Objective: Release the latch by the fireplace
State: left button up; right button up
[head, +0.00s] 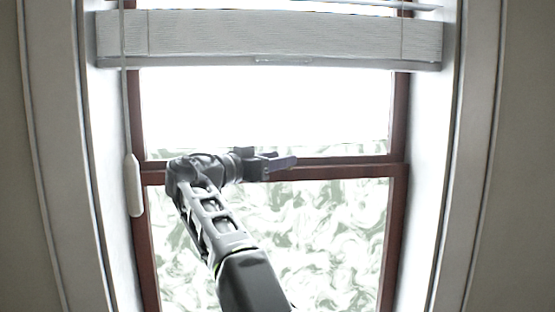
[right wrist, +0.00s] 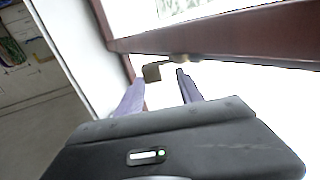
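The latch (right wrist: 153,71) is a small brownish metal piece on the reddish-brown window rail (right wrist: 225,40), seen in the right wrist view. My right gripper (right wrist: 159,78) is open, with its two purplish fingers apart. The latch shows in the gap between the fingertips; I cannot tell whether they touch it. In the head view my right gripper (head: 284,161) lies across the window's middle rail (head: 345,170), pointing right. The latch cannot be made out there. My left gripper is in neither view.
A white blind (head: 270,40) is raised across the window top. Its cord with a white weight (head: 134,185) hangs at the left. White side walls of the recess flank the window. The right wrist view shows a floor and a pale cabinet (right wrist: 30,35) at left.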

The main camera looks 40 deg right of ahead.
jog(key=o, duration=0.4)
jog(key=shift+s+a+b, duration=0.2)
jog(key=shift+a+b, duration=0.1)
jog(key=shift+a, duration=1)
jog(key=shift+s+a+b, duration=0.15)
jog(key=shift+a+b, duration=0.1)
jog(key=shift+a, duration=1)
jog(key=shift+s+a+b, duration=0.2)
jog(key=shift+a+b, duration=0.1)
jog(key=shift+a, duration=1)
jog(key=shift+c, duration=0.4)
